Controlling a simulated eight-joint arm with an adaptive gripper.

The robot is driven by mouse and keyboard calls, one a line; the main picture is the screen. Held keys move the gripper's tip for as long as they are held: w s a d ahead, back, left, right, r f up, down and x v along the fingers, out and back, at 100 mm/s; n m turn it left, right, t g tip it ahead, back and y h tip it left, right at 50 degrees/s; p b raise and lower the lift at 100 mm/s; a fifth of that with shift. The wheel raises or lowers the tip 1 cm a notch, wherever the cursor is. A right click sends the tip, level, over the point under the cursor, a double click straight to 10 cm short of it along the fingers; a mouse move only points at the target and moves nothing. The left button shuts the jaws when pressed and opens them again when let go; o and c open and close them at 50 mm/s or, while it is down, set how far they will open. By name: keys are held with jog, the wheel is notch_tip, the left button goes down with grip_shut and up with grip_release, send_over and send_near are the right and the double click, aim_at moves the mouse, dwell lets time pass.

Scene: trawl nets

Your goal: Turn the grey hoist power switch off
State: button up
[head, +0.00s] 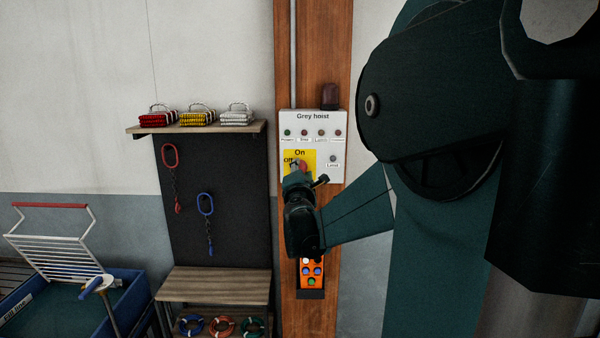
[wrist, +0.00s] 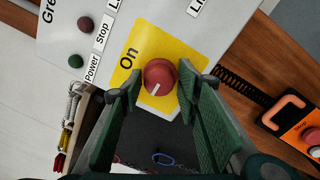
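The grey hoist's white panel (head: 331,161) is on a wooden post. Its yellow plate (head: 309,157) reads "On" above and "Off" at the left. The red rotary switch (wrist: 160,73) sits on the yellow plate, which also shows in the wrist view (wrist: 150,42). The switch's white mark points to the lower left in the wrist view, seemingly towards the "Off" side; "Off" is hidden there. My gripper (wrist: 160,84) is open, its two green fingers on either side of the switch with narrow gaps. In the head view my gripper (head: 298,177) covers the plate's lower part.
An orange button pendant (head: 311,272) hangs below the panel; it shows close at the right in the wrist view (wrist: 300,128). A dark lamp (head: 330,97) tops the panel. At the left are a shelf (head: 196,128), a dark board (head: 240,190) with hanging chains and a bench (head: 212,285).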

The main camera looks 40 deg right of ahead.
jog(key=shift+o, duration=0.5)
jog(key=shift+a, duration=0.1)
jog(key=v, duration=1.1)
jog(key=shift+s+a, duration=0.2)
jog(key=shift+s, duration=0.1)
dwell(0.3)
jog(key=s+a+f+m+g+y+b, duration=0.2)
jog(key=s+a+f+m+y+b, duration=0.1)
jog(key=a+f, duration=0.7)
jog(key=s+a+f+m+g+y+b, duration=0.2)
jog(key=s+a+f+m+y, duration=0.3)
jog(key=s+a+f, duration=0.5)
jog(key=s+a+f+m+g+y+b, duration=0.2)
jog(key=s+a+f+m+y, duration=0.3)
jog(key=a, duration=1.8)
notch_tip(320, 180, down, 5)
jog(key=shift+s+m+b, duration=0.8)
jog(key=shift+s, duration=0.05)
